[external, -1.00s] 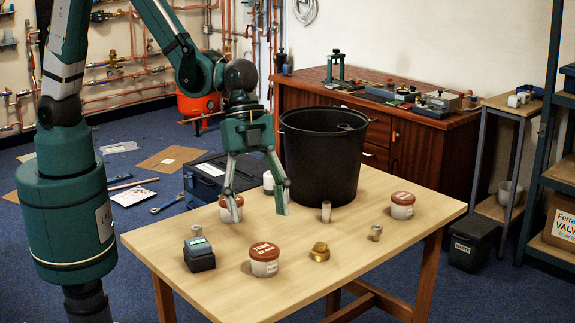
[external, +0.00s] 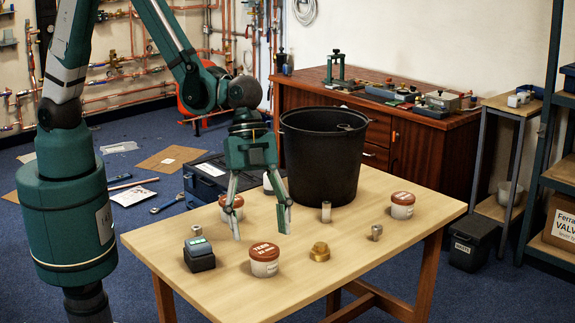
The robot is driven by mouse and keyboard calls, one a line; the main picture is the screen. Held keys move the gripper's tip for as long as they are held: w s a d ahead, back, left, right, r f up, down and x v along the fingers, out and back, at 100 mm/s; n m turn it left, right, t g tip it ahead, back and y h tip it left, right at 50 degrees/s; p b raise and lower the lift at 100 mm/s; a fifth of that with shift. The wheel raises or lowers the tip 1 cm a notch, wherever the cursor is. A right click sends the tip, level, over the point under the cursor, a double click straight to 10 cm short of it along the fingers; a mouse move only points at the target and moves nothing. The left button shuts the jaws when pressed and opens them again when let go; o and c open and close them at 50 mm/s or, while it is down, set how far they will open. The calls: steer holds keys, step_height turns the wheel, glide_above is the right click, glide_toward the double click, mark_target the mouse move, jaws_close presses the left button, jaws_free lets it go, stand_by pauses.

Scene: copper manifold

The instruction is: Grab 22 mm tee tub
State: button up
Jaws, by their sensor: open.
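A white tub with a brown lid (external: 265,260) stands upright near the front of the wooden table. Its lid lettering appears to read "TEES 22 mm". Two similar tubs with brown lids stand farther back: one at the left (external: 231,207), partly behind my gripper, and one at the right (external: 402,205). Their labels are too small to read. My gripper (external: 262,235) points down with its fingers spread open and nothing between them. It is above and slightly behind the front tub, apart from it.
A large black bucket (external: 322,160) stands at the back of the table (external: 335,285). A small dark device (external: 199,254) sits left of the front tub. A brass fitting (external: 320,251) and small metal fittings (external: 326,212) lie to the right.

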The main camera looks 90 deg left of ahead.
mark_target(264, 249)
steer(key=shift+d+f, duration=0.1)
steer(key=shift+f, duration=0.2)
steer(key=shift+w, duration=0.1)
steer(key=shift+b+x, duration=0.75)
steer(key=shift+x, duration=1.85)
steer(key=shift+w, duration=0.1)
steer(key=shift+c, duration=0.7)
steer(key=c, duration=1.1)
